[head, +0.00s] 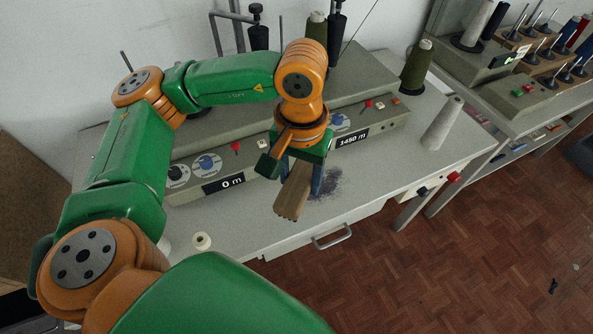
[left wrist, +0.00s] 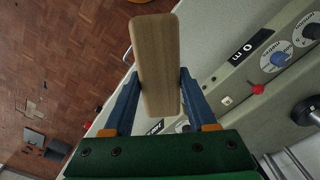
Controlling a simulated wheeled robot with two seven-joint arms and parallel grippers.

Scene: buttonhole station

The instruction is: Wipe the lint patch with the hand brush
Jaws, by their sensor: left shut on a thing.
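The hand brush (head: 292,194) has a light wooden back and shows near the front edge of the table. My left gripper (head: 303,178) is shut on it, with a blue finger on each side. In the left wrist view the brush (left wrist: 157,50) is between the two blue fingers of the gripper (left wrist: 158,82), its wooden back towards the camera. The lint patch (head: 328,184) is a dark speckled smear on the grey table, just right of the brush and partly hidden by the gripper. I cannot tell whether the bristles touch the table. My right gripper is not in view.
The grey machine (head: 380,121) with dials and red knobs stands behind the patch. A drawer handle (head: 332,238) sticks out below the table edge.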

